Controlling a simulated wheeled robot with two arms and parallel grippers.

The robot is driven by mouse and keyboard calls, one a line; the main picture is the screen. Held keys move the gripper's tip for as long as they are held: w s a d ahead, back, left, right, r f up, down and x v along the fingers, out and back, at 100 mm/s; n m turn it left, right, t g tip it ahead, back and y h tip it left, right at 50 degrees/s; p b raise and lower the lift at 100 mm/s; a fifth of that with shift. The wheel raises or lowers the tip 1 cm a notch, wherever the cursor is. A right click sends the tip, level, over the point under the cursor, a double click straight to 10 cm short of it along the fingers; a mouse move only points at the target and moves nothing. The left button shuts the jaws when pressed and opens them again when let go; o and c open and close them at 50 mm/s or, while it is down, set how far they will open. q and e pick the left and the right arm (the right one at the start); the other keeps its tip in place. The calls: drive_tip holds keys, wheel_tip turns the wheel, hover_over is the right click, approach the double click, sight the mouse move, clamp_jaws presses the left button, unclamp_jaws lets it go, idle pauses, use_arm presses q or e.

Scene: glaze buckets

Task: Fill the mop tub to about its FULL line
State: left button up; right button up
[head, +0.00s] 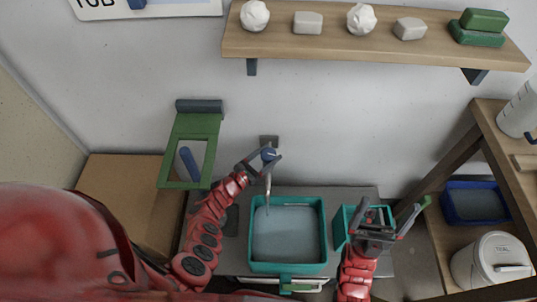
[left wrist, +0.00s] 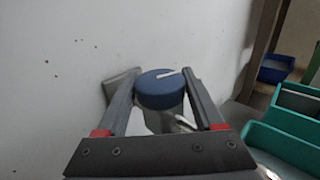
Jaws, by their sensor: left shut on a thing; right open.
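A teal tub (head: 256,225) stands below the tap in the head view, with grey-blue liquid (head: 287,232) inside. I cannot make out a FULL line on it. The tap's blue knob (head: 269,154) is on the wall above the tub, with a spout (head: 268,186) pointing down at it. My left gripper (head: 262,158) is shut on the knob. In the left wrist view the blue knob (left wrist: 160,88) sits between both fingers. My right gripper (head: 385,216) is open over a smaller teal container (head: 341,228) and hides part of it. I cannot tell whether water is running.
A wooden shelf (head: 390,50) with pale lumps and green blocks (head: 478,38) is above. A green frame (head: 208,127) hangs left of the tap. A rack at right holds a blue bin (head: 475,203) and a white lidded bucket (head: 492,262). A cardboard-coloured surface (head: 125,190) is at left.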

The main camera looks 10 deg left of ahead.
use_arm(q)
drive_tip(key=shift+d+n+t+y, duration=0.15)
drive_tip(key=shift+n+t+y, duration=0.4)
drive_tip(key=shift+y, duration=0.35)
drive_tip(key=shift+n+y, duration=0.35)
drive_tip(key=shift+y, duration=0.05)
drive_tip(key=n+t+y+b, duration=0.1)
drive_tip(key=y, duration=0.1)
drive_tip(key=shift+f+n+y+b, duration=0.1)
drive_tip(key=shift+n+y+b, duration=0.2)
drive_tip(key=shift+n+b, duration=0.1)
drive_tip(key=shift+n+t+y, duration=0.25)
drive_tip(key=shift+n+y, duration=0.15)
drive_tip(key=shift+y, duration=0.2)
drive_tip(key=o, duration=1.4)
drive_tip(key=shift+c, duration=0.2)
drive_tip(key=s+a+b, duration=0.2)
drive_tip(key=s+a, duration=0.1)
drive_tip(key=s, duration=1.4)
drive_tip(key=shift+a, duration=0.15)
